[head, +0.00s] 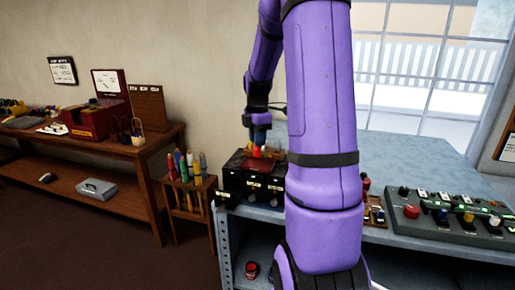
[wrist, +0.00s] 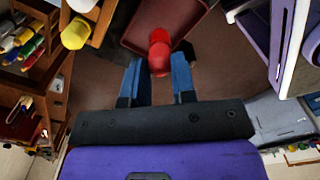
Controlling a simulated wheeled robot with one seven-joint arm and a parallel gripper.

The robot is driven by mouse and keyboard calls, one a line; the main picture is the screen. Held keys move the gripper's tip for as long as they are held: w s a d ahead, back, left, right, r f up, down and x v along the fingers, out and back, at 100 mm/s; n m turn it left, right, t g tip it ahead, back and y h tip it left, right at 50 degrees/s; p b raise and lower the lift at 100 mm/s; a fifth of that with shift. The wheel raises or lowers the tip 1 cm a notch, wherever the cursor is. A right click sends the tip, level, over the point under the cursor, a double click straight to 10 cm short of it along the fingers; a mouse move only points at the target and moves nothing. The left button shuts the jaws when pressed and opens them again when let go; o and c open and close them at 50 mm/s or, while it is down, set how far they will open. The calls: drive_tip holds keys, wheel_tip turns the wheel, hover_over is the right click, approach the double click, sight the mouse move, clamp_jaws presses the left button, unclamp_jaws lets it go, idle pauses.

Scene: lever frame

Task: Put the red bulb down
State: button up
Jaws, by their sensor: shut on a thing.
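The red bulb (wrist: 159,48) is between the two blue fingers of my gripper (wrist: 156,68) in the wrist view, and my gripper is shut on it. In the head view my gripper (head: 259,139) points down with the red bulb (head: 257,152) below its fingertips. The bulb is over the dark red top (head: 243,164) of a black box (head: 232,184) on the bench. A dark red tray-like surface (wrist: 191,13) lies beyond the bulb in the wrist view. I cannot tell whether the bulb touches anything below it.
A wooden rack with coloured handles (head: 190,185) stands left of the bench. A switch panel (head: 455,222) and a small wooden block (head: 375,212) are at the right. A yellow rounded thing (wrist: 75,33) shows at the wrist view's upper left. My arm hides part of the bench.

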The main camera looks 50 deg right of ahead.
sight(257, 156)
drive_tip(key=shift+f, duration=1.7)
drive_tip(key=shift+f, duration=0.1)
drive_tip(key=o, duration=0.9)
